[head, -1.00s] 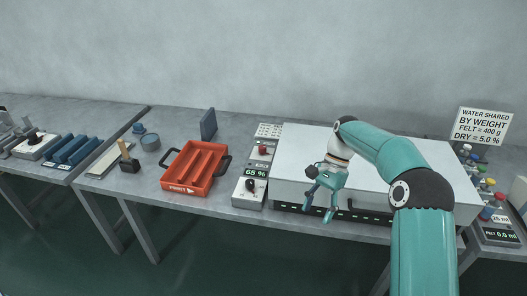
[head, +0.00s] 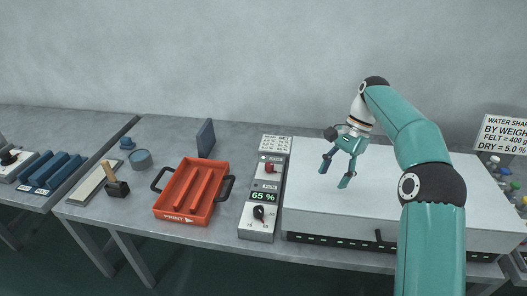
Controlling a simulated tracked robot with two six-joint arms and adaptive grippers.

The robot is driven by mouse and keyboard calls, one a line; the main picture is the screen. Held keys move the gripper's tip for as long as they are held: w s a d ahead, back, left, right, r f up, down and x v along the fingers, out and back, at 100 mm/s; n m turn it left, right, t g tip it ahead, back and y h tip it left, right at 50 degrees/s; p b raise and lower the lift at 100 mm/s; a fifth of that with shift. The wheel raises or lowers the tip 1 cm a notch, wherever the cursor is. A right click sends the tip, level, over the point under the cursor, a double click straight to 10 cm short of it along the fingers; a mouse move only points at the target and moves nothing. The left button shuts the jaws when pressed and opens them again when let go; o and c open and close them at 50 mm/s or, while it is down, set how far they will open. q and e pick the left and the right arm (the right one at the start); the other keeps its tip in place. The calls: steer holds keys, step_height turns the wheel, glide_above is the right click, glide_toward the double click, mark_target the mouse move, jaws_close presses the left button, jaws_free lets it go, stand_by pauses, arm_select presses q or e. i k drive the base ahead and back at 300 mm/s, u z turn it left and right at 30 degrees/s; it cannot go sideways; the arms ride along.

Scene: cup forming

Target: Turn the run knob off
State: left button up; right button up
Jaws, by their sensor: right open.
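A narrow grey control panel (head: 257,234) stands on the bench left of a large white box. It carries a red knob (head: 269,168) at its far end and a black knob (head: 259,212) at its near end, with a 65 % display (head: 265,197) between them. The small lettering is too blurred to tell which is the run knob. My right gripper (head: 334,177) is open and empty over the left part of the white box, right of the panel and apart from both knobs. My left gripper is not in view.
The white box (head: 312,217) fills the bench to the right, with a handle on its front. An orange tray (head: 158,213) with dark handles lies left of the panel. A mallet (head: 117,188), a blue-grey tin (head: 141,159) and an upright dark block (head: 205,138) stand nearby.

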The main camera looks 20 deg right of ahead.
mark_target(269, 166)
steer(key=i, duration=0.95)
